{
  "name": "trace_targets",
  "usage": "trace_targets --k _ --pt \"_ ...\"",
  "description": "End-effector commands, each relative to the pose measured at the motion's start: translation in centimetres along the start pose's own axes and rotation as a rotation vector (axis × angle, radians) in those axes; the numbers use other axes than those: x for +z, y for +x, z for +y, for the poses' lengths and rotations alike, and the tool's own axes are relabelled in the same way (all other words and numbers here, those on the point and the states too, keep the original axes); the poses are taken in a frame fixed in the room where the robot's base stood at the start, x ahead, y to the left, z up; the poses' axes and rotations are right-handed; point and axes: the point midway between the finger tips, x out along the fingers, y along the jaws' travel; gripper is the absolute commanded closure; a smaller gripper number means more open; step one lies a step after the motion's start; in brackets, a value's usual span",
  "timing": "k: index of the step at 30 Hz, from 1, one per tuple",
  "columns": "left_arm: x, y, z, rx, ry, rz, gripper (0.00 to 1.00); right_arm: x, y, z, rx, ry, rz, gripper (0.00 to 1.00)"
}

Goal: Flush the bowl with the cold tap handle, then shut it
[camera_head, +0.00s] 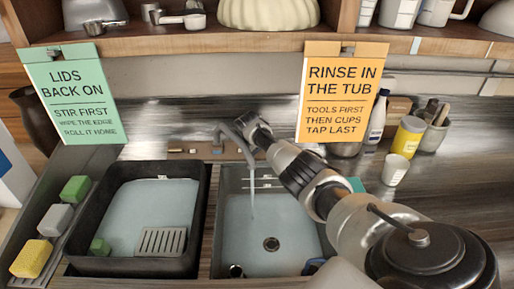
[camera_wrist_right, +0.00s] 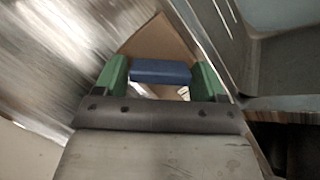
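My right gripper (camera_wrist_right: 160,80) shows green fingertips in the right wrist view, one on each side of a blue bar-shaped handle (camera_wrist_right: 160,70). The fingers appear shut on its ends. In the head view my right arm reaches from the lower right to the tap, and the blue handle is hidden there. The grey tap spout (camera_head: 235,135) arches over the right-hand basin, the bowl (camera_head: 240,236), and a thin stream of water (camera_head: 252,198) falls from it. A round drain (camera_head: 271,244) shows in the basin floor. My left gripper is not in view.
A dark tub (camera_head: 112,262) with water and a slotted grey piece (camera_head: 161,241) stands left of the basin. Sponges (camera_head: 55,220) line the left edge. A white cup (camera_head: 395,169), yellow jar (camera_head: 408,137) and bottle (camera_head: 377,119) stand right. Two signs hang from the shelf (camera_head: 200,42).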

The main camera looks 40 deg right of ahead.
Motion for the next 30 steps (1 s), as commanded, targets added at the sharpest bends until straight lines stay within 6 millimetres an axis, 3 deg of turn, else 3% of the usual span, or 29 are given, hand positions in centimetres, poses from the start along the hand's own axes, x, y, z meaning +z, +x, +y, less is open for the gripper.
trace_targets --k 3,19,30 --pt "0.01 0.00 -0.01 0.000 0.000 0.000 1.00 -0.01 -0.01 -0.01 0.000 0.001 0.000 0.13" --pt "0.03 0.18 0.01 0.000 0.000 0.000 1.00 0.04 0.07 0.04 -0.015 0.057 -0.001 0.13" --pt "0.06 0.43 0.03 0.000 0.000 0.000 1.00 0.20 0.03 0.43 -0.151 0.610 -0.002 0.13"
